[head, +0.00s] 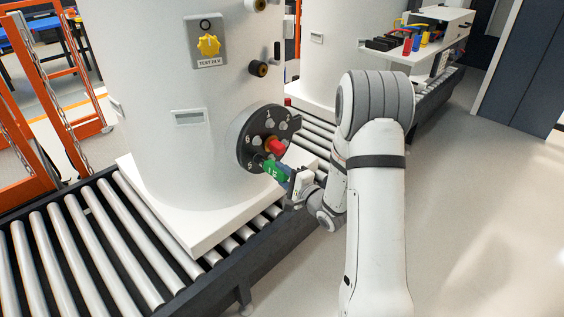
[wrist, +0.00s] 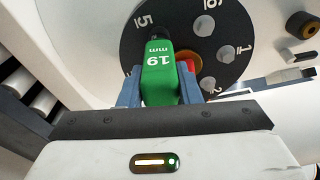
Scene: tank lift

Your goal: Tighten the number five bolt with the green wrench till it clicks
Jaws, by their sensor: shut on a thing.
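The green wrench (wrist: 161,75), marked 19 mm, is held between the two fingers of my gripper (wrist: 163,80), which is shut on it. In the head view the green wrench (head: 272,170) reaches from my gripper (head: 296,184) to the lower edge of the black round flange (head: 247,146) on the white tank. In the wrist view the wrench's far end lies by the number 5 on the black flange (wrist: 180,14). The number five bolt is hidden behind the wrench, so I cannot tell whether the wrench is seated on it. Other bolts, such as one near 6 (wrist: 204,25), are visible.
A red part (head: 277,146) sticks out at the flange's centre, close to the wrench. The white tank (head: 140,120) stands on a white base plate on a roller conveyor (head: 75,245). A yellow knob (head: 208,45) is higher on the tank. Open floor (head: 480,200) lies at right.

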